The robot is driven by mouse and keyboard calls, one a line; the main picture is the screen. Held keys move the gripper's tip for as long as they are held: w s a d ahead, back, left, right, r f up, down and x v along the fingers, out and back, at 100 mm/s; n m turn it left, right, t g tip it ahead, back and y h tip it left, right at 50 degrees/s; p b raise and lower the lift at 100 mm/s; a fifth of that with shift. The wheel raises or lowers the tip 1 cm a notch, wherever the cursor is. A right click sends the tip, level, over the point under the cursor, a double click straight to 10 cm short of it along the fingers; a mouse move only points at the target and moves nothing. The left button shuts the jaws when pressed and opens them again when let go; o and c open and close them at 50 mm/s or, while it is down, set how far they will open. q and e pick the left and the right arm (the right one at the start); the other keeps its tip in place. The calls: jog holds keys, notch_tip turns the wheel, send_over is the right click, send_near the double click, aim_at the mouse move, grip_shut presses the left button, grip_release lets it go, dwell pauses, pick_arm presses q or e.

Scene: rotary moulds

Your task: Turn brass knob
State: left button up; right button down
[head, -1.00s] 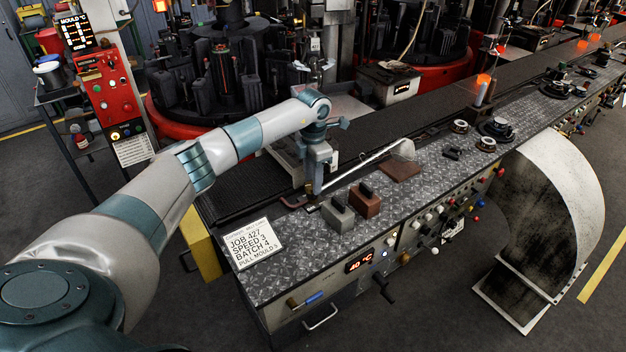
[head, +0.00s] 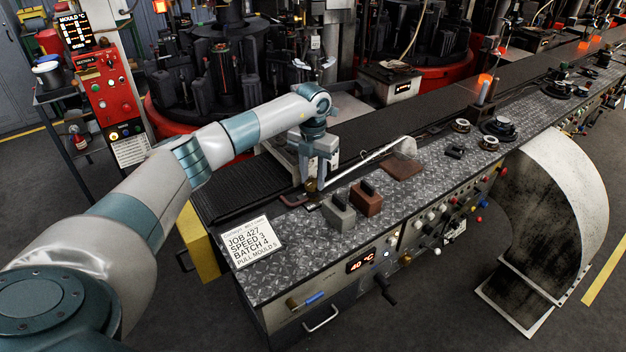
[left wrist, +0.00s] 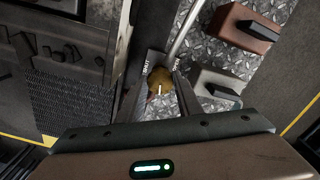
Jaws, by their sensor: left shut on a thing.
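The brass knob (left wrist: 160,76) is round and sits between my left gripper's fingers in the left wrist view. A pale mark on it points toward the bottom of that picture. My left gripper (head: 312,190) points down at the near-left part of the metal console top and is shut on the knob, which is mostly hidden in the head view. My right gripper is not in view.
A grey block (head: 338,212) and a brown block (head: 366,199) with dark handles stand just right of the gripper. A long pale rod (head: 365,161) slants close behind it. A white job card (head: 254,243) lies front left. The tread-plate top (head: 300,240) is clear in front.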

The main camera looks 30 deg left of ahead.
aim_at(313, 181)
pick_arm(q)
jog(key=shift+n, duration=0.6)
jog(key=o, duration=1)
jog(key=shift+o, duration=0.2)
jog(key=shift+r+b, duration=0.35)
jog(key=shift+r, duration=0.1)
notch_tip(313, 181, up, 17)
jog(key=b, duration=0.5)
jog(key=shift+f, duration=0.2)
